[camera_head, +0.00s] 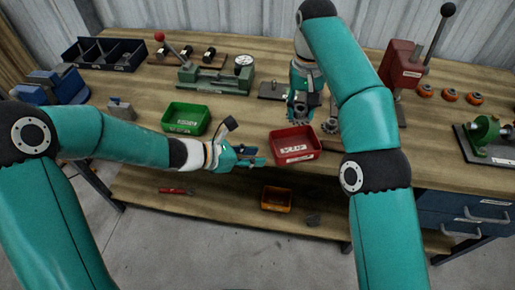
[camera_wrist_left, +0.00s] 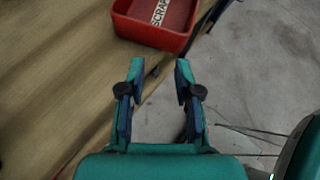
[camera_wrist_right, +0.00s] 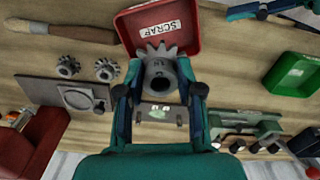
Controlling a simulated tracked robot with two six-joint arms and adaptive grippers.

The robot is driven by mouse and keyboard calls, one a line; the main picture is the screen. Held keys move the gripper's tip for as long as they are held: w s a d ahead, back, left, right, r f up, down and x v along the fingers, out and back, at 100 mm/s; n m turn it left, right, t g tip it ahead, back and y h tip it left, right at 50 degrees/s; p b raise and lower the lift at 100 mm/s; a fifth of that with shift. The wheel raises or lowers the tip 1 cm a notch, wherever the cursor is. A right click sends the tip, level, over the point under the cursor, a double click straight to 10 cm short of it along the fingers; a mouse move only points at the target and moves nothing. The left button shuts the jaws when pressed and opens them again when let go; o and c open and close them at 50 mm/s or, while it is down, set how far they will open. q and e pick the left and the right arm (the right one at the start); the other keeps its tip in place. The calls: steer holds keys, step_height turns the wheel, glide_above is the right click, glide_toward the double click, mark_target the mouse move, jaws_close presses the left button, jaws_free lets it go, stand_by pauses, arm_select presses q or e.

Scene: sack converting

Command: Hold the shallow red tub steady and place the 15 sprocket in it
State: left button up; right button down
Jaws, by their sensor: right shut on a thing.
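The shallow red tub (camera_head: 295,145), labelled SCRAP, sits at the bench's front edge. It also shows in the left wrist view (camera_wrist_left: 152,34) and right wrist view (camera_wrist_right: 189,40). My right gripper (camera_head: 298,108) is shut on a grey toothed sprocket (camera_wrist_right: 160,72) with a hub and bore; its marking is too small to read surely. It holds the sprocket behind the tub in the head view. My left gripper (camera_wrist_left: 160,68) is open and empty, left of the tub in the head view and apart from it.
Two loose sprockets (camera_wrist_right: 87,68) lie on the bench near a wooden-handled tool (camera_wrist_right: 60,31). A green tub (camera_head: 187,118) stands left. A dial-gauge fixture (camera_head: 217,74) and red press (camera_head: 402,66) stand behind. An orange tub (camera_head: 276,199) is on the lower shelf.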

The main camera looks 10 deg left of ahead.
mark_target(302, 154)
arm_select(q)
step_height(302, 154, up, 4)
steer(key=d+m+g+h, duration=0.2)
steer(key=d+m+h, duration=0.1)
steer(key=x, duration=1.1)
steer(key=shift+d+f, duration=0.1)
steer(key=shift+f, duration=0.2)
jaws_close()
